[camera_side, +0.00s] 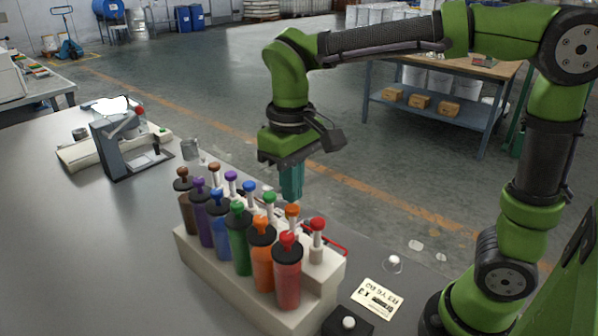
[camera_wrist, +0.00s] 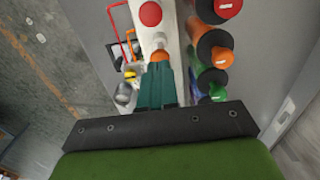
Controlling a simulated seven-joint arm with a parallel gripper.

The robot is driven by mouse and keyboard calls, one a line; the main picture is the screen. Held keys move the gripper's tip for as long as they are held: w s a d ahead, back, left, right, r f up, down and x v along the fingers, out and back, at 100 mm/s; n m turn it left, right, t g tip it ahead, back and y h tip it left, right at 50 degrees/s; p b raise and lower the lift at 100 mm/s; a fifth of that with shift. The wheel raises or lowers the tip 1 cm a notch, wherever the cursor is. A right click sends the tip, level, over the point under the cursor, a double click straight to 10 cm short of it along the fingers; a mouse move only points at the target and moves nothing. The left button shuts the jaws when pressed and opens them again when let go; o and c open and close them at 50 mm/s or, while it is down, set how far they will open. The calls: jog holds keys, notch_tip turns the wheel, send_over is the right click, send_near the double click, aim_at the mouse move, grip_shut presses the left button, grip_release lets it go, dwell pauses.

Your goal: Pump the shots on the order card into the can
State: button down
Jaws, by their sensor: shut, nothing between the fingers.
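A pale rack (camera_side: 190,247) holds a front row of colored bottles and a back row of pumps with colored knobs. My gripper (camera_side: 291,198) points down with its teal fingers shut and empty. Its tips are just above or touching the orange knob (camera_side: 292,211); I cannot tell which. In the wrist view the orange knob (camera_wrist: 160,56) shows at the fingertips, with the red knob (camera_wrist: 150,14) beyond. An order card (camera_side: 378,297) lies right of the rack, its print too small to read.
A black box with a white button (camera_side: 348,323) sits by the card. A white-knobbed item (camera_side: 393,263) stands to the right. A grey press-like machine (camera_side: 122,145) stands at the left. The table's left front is clear.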

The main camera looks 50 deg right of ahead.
aim_at(292, 207)
jog(key=shift+f, duration=0.1)
jog(key=shift+f, duration=1.7)
jog(key=shift+r, duration=1.8)
jog(key=shift+f, duration=1.8)
jog(key=shift+r, duration=1.8)
